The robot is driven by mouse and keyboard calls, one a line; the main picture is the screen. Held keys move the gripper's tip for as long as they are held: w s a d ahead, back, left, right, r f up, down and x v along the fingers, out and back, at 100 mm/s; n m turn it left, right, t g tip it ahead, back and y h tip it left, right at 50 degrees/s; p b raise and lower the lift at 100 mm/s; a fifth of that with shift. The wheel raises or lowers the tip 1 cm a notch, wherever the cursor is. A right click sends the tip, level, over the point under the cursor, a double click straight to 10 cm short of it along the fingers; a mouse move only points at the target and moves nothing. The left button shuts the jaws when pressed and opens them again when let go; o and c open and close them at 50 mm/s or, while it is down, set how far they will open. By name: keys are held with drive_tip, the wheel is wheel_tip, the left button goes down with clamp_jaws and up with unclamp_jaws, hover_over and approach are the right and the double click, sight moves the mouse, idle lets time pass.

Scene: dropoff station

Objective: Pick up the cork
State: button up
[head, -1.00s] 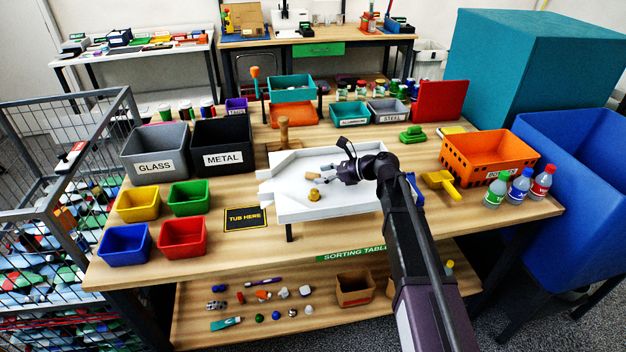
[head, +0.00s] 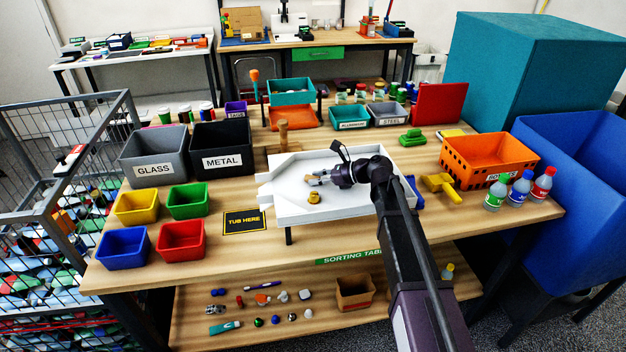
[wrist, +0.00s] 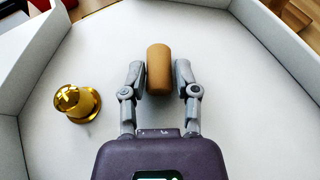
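The cork (wrist: 159,69) is a tan cylinder on the floor of the white tray. In the wrist view it lies lengthwise between the two fingers of my gripper (wrist: 159,78), with a narrow gap showing at each side. The fingers are open around its near part, and its far end reaches past the fingertips. In the head view my gripper (head: 318,179) is low over the tray (head: 345,211), and the cork is a small tan spot at the fingertips (head: 310,178), partly hidden.
A gold bell-shaped piece (wrist: 77,103) stands in the tray to the left of my gripper; it also shows in the head view (head: 314,197). The tray's white walls surround the area. A wooden stamp-like handle (head: 283,133) stands behind the tray.

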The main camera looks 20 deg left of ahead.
drive_tip(key=shift+c, duration=0.8)
drive_tip(key=shift+r, duration=0.25)
wheel_tip(320, 180, up, 4)
drive_tip(key=p, duration=0.4)
drive_tip(key=shift+f, duration=0.2)
drive_tip(key=s+d, duration=0.1)
drive_tip(key=s, duration=0.6)
drive_tip(key=s+d+p, duration=0.1)
drive_tip(key=s+d, duration=0.1)
drive_tip(key=s, duration=0.6)
drive_tip(key=shift+s+d+r, duration=0.25)
drive_tip(key=shift+s+r, duration=0.05)
drive_tip(key=shift+r, duration=0.15)
drive_tip(key=shift+s+a, duration=0.1)
